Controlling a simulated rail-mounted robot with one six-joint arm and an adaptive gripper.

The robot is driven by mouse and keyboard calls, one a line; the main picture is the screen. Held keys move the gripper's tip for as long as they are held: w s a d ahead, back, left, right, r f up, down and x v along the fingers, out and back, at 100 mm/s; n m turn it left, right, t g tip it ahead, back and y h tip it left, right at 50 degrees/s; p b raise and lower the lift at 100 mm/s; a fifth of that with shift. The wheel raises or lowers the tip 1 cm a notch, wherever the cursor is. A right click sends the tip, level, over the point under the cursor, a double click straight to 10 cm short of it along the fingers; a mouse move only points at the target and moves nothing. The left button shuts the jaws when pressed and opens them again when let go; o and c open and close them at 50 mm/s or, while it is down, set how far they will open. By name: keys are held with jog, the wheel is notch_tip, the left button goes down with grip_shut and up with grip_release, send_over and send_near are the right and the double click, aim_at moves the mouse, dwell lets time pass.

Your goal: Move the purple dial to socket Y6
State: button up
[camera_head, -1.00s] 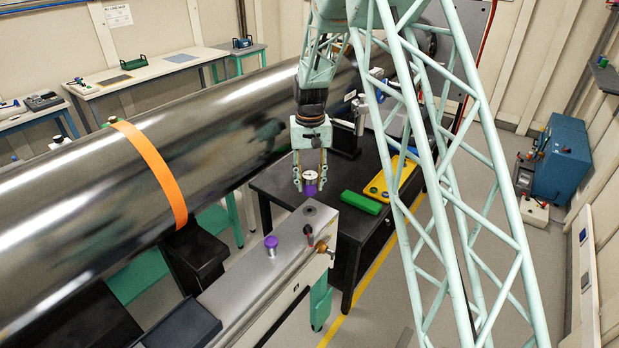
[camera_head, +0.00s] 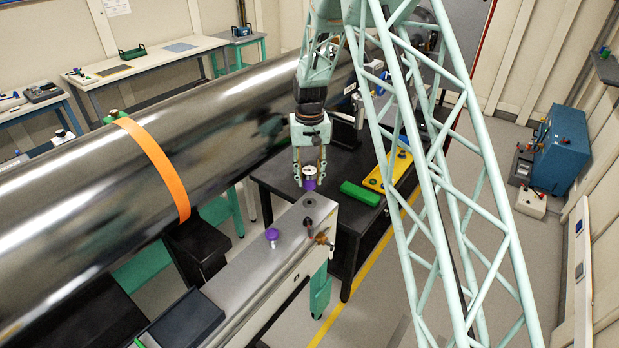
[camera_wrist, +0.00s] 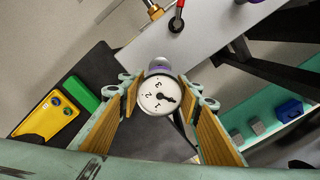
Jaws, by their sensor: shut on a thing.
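My gripper (camera_head: 311,166) is shut on a dial with a white numbered face and a purple body (camera_head: 310,183). The dial is held in the air near the far end of the long metal beam (camera_head: 262,268). In the wrist view the dial's white face (camera_wrist: 159,95), with a black pointer, lies between the wooden-padded fingers (camera_wrist: 160,105). Its purple body partly shows behind the face. A dark round fitting (camera_head: 309,203) is on the beam's end. A separate purple knob (camera_head: 272,235) stands on the beam's top. I cannot read a Y6 label.
A red-tipped lever (camera_head: 308,223) and a brass fitting (camera_head: 322,239) stand near the beam's end. A black table (camera_head: 276,178) with a green block (camera_head: 360,193) and yellow plate (camera_head: 377,181) lies beyond. A large shiny pipe (camera_head: 90,195) runs along the left.

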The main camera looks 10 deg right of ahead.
aim_at(310, 170)
jog(key=shift+f, duration=0.2)
jog(key=shift+f+b, duration=0.95)
jog(key=shift+f, duration=2.15)
jog(key=shift+f+b, duration=0.55)
jog(key=shift+f, duration=0.15)
dwell(1.2)
jog(key=o, duration=1)
jog(key=shift+r, duration=0.15)
jog(key=shift+r, duration=5.85)
